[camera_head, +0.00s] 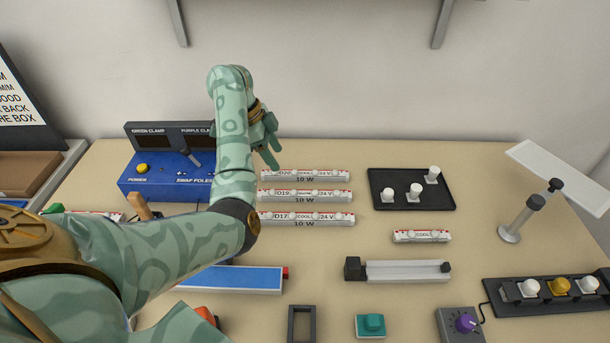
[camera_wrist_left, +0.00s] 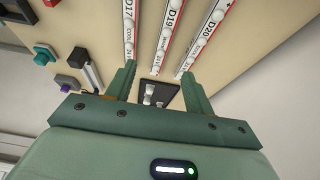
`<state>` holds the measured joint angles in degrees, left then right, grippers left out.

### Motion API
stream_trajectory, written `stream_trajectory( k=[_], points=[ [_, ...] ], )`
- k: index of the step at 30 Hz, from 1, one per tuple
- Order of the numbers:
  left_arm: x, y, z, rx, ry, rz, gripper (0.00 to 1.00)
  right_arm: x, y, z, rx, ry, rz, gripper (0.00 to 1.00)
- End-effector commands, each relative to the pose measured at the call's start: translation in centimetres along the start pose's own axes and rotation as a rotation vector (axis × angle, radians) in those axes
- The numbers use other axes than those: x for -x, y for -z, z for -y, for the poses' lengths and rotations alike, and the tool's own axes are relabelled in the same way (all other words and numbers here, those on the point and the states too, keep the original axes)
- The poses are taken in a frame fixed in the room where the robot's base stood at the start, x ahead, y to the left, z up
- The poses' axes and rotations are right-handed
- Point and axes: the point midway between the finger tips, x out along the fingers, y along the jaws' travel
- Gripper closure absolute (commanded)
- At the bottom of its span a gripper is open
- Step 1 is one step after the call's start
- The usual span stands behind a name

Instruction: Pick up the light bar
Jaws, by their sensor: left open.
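Three long white light bars with red end marks lie in parallel rows on the table: D20 (camera_head: 318,175) at the back, D19 (camera_head: 318,194) in the middle and D17 (camera_head: 318,219) in front. A shorter bar marked COOL (camera_head: 422,236) lies to their right. My left gripper (camera_head: 268,142) is open and empty, above the table behind the left end of D20. In the left wrist view its fingers (camera_wrist_left: 158,75) are spread, with D17 (camera_wrist_left: 130,25), D19 (camera_wrist_left: 168,38) and D20 (camera_wrist_left: 203,35) beyond the tips. My right gripper does not show.
A blue console (camera_head: 150,183) stands at the back left, partly behind my left arm. A black tray (camera_head: 410,203) with white knobs, a grey channel fixture (camera_head: 405,271), a lamp (camera_head: 522,215) and a switch strip (camera_head: 545,301) fill the right side. A blue-topped block (camera_head: 240,278) lies in front.

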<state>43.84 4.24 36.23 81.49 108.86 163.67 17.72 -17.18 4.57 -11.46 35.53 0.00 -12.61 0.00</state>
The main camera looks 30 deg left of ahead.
Motion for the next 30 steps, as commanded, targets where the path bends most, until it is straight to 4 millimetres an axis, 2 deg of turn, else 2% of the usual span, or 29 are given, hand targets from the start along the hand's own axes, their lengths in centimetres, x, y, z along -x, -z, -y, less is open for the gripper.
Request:
stream_trajectory(
  k=[5,12,15,18,23,30],
  points=[
    [-1.6,-0.2,0.0,0.001,-0.002,0.001,0.47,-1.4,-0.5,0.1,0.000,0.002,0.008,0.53],
    [-7.7,-0.4,0.0,0.000,-0.007,0.003,0.47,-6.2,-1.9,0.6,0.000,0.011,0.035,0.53],
    [-9.7,-0.2,0.0,0.000,-0.006,0.001,0.47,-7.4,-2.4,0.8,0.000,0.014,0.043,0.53],
    [-10.8,-0.2,0.0,0.000,-0.004,0.002,0.47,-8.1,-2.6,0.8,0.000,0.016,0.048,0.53],
    [-11.6,0.0,0.1,0.000,-0.001,0.001,0.47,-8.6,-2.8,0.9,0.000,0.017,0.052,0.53],
    [-15.7,0.5,0.6,0.000,-0.004,0.003,0.47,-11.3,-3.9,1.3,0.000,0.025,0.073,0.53]
  ],
)
